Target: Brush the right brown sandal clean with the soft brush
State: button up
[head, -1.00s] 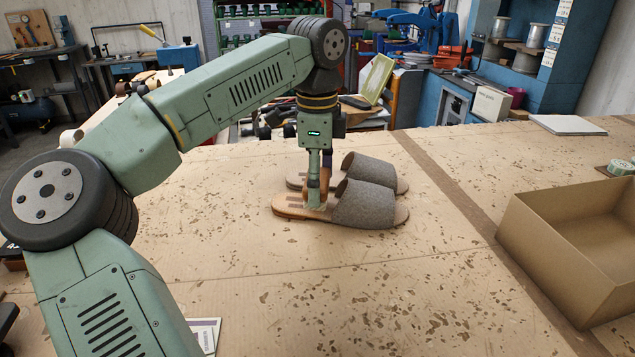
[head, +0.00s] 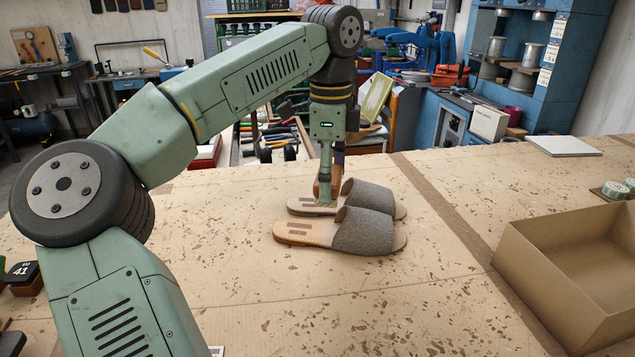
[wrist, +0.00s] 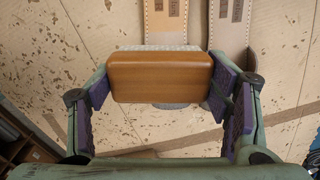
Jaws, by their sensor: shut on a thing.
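Two sandals with grey felt uppers lie side by side in the head view, toes to the right. The near sandal (head: 300,232) has a warm tan sole; the far sandal (head: 303,207) looks duller and greyer. In the wrist view the tan sandal (wrist: 165,22) is on the left and the duller one (wrist: 229,38) on the right. My gripper (head: 326,192) is shut on the soft brush (wrist: 160,78), a wooden block with a pale bristle edge. The brush appears above the soles, apart from the near one; its bristle tips are hidden.
An open cardboard box (head: 520,252) stands on the right of the table. A white slab (head: 563,146) lies at the back right, with green tape rolls (head: 615,190) at the right edge. A dark block marked 41 (head: 24,278) is at the left edge.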

jog(key=d+r+m, duration=0.2)
jog(key=d+r, duration=0.2)
jog(key=d, duration=0.2)
jog(key=shift+s+f, duration=0.25)
jog(key=shift+f, duration=1.3)
jog(key=shift+s+f, duration=0.2)
jog(key=shift+f, duration=1.35)
jog(key=shift+f+b, duration=0.55)
jog(key=shift+f, duration=0.15)
jog(key=shift+w+d+r, duration=0.1)
jog(key=shift+w+r, duration=0.05)
jog(key=shift+w, duration=0.2)
jog(key=shift+w+d+p, duration=0.15)
jog(key=shift+w+p, duration=0.4)
jog(key=shift+w, duration=0.4)
jog(key=shift+s, duration=0.1)
jog(key=shift+s+a+b, duration=0.2)
jog(key=shift+s+b, duration=0.65)
jog(key=shift+s, duration=0.35)
